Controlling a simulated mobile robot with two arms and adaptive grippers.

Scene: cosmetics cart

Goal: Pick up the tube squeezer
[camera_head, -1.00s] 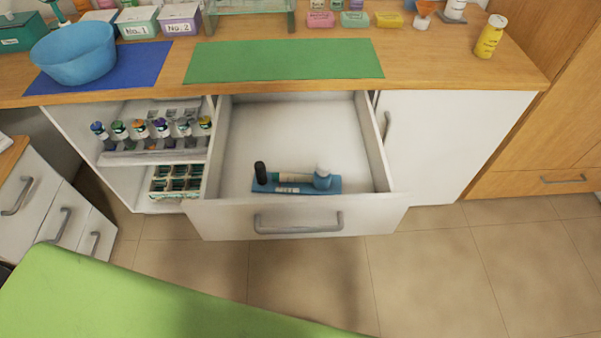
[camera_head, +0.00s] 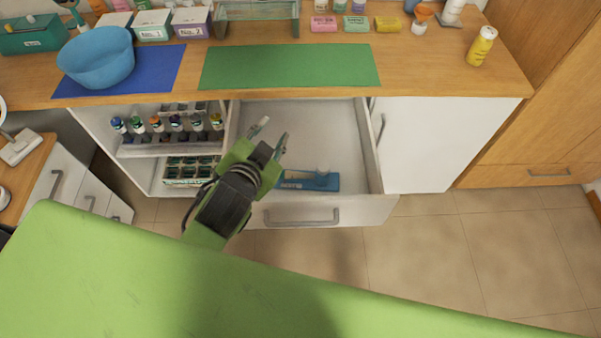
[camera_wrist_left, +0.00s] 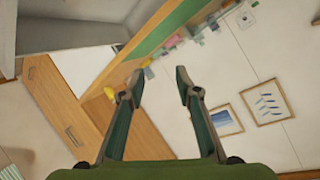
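The blue tube squeezer (camera_head: 296,184) lies in the open white drawer (camera_head: 330,133), near the drawer front. A small blue bottle-like part with a pale top (camera_head: 323,175) stands at its right end. My left gripper (camera_head: 271,130) is above the left side of the drawer, up and to the left of the squeezer, and it hides the squeezer's left end. Its fingers are apart with nothing between them. In the left wrist view the open fingers (camera_wrist_left: 161,83) point toward the wall and counter, and the squeezer is not seen. My right gripper is not in view.
The drawer's side walls and front panel (camera_head: 345,211) surround the squeezer. An open shelf left of the drawer holds a row of small bottles (camera_head: 157,126). The counter above carries a green mat (camera_head: 290,66) and a blue bowl (camera_head: 96,58). The back of the drawer is bare.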

